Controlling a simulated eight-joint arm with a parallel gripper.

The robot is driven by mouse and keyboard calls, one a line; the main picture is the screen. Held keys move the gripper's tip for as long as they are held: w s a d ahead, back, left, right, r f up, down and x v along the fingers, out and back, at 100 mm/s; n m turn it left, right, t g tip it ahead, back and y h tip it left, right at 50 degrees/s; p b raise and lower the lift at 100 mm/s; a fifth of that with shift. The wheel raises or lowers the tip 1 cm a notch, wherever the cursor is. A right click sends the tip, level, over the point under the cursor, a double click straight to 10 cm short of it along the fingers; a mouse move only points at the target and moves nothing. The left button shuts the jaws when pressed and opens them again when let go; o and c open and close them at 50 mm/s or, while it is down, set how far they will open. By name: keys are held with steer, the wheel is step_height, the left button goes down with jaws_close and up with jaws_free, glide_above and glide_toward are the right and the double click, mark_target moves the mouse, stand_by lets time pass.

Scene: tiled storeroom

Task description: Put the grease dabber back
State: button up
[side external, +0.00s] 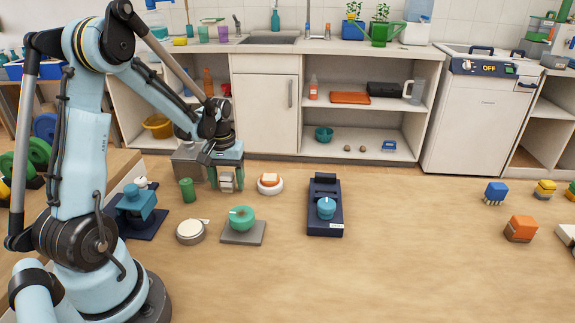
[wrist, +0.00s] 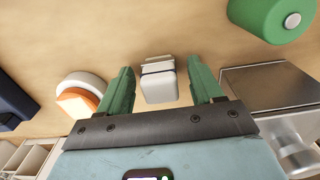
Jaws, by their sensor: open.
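My gripper (side external: 227,176) is open, low over the wooden top and pointing down. In the wrist view its two green fingers (wrist: 158,92) stand on either side of a small pale block with a layered end (wrist: 159,82), with a gap on both sides. The same block shows in the side view (side external: 227,183), partly framed by the fingers. It may be the grease dabber, but I cannot tell for sure. An orange-topped piece on a round white dish (side external: 270,183) stands just right of the gripper; its dish also shows in the wrist view (wrist: 88,80).
A metal box (side external: 187,165) and a green cylinder (side external: 187,190) stand close left of the gripper. In front are a round white-topped tin (side external: 191,232), a teal pot (side external: 242,218) on a grey plate and a navy stand (side external: 325,190). Bare wood lies right of the stand.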

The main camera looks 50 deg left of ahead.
mark_target(226, 174)
steer(key=shift+r, duration=0.1)
step_height(226, 174, up, 11)
steer(key=s+d+r+m+t, duration=0.1)
steer(key=s+d+m+t, duration=0.1)
steer(key=d, duration=0.8)
steer(key=s+d+r+m+t, duration=0.1)
steer(key=d+m+t, duration=0.4)
steer(key=d, duration=0.6)
steer(key=shift+s+m, duration=0.4)
steer(key=shift+m, duration=0.6)
steer(key=shift+a, duration=0.1)
